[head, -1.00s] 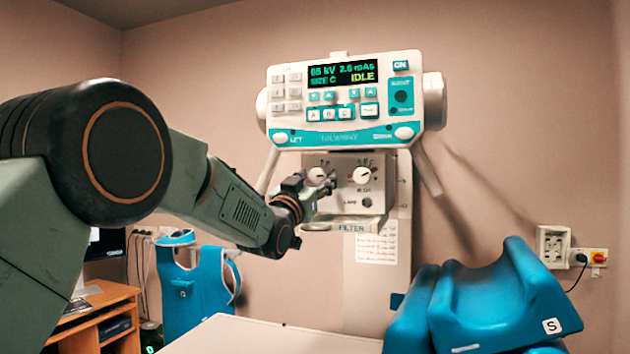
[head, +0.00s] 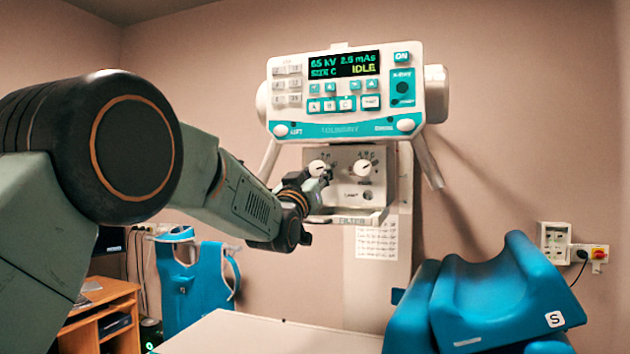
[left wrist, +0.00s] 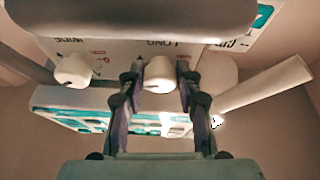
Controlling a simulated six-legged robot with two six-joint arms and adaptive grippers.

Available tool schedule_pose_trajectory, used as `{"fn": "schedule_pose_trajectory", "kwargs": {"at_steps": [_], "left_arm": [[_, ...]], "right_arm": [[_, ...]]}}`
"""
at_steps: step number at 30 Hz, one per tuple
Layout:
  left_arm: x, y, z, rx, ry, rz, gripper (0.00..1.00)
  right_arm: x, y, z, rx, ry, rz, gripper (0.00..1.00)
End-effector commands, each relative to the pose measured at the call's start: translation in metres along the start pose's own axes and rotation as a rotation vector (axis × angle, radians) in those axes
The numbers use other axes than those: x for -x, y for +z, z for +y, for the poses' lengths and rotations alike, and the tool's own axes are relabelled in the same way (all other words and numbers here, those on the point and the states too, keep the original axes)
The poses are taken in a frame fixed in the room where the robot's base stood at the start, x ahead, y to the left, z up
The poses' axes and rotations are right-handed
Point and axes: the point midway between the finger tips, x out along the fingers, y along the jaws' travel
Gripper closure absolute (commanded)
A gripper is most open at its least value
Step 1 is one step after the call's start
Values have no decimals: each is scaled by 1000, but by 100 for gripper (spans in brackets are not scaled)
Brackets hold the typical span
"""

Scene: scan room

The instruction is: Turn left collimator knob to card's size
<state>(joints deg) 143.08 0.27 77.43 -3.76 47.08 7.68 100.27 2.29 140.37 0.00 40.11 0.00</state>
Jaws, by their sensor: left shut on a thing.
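The left collimator knob (head: 318,166), round and white, sits on the panel (head: 345,193) below the console; its pointer cannot be read. In the left wrist view my left gripper (left wrist: 160,78) has one finger on each side of this knob (left wrist: 159,70), shut on it. In the head view my left gripper (head: 322,181) partly covers the panel's left part. The right collimator knob (head: 363,169) stands clear beside it and also shows in the left wrist view (left wrist: 73,70). A paper card (head: 376,241) hangs below, its writing unreadable. My right gripper is not in view.
The console display (head: 344,64) reads 65 kV, SIZE C and IDLE. A filter tray (head: 347,217) juts out below the knobs. A pale table (head: 262,335) and a blue cushion marked S (head: 500,295) stand in front. A blue apron (head: 190,283) hangs at left.

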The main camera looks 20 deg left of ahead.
Motion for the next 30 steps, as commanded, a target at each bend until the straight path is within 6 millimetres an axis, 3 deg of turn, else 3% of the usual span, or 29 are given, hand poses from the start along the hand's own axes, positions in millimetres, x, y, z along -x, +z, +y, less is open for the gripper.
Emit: {"fn": "schedule_pose_trajectory", "kwargs": {"at_steps": [6, 15, 16, 24, 30], "left_arm": [[0, -3, 2, 109, -44, 15, 97], [-1, -5, 2, 117, -47, 16, 97], [-1, -5, 2, 117, -47, 16, 64], [0, -3, 2, 116, -47, 12, 43], [0, -2, 2, 116, -48, 10, 43]], "right_arm": [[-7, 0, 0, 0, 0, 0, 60], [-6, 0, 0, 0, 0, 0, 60], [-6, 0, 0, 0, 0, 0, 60], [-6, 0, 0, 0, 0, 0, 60], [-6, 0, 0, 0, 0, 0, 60]]}}
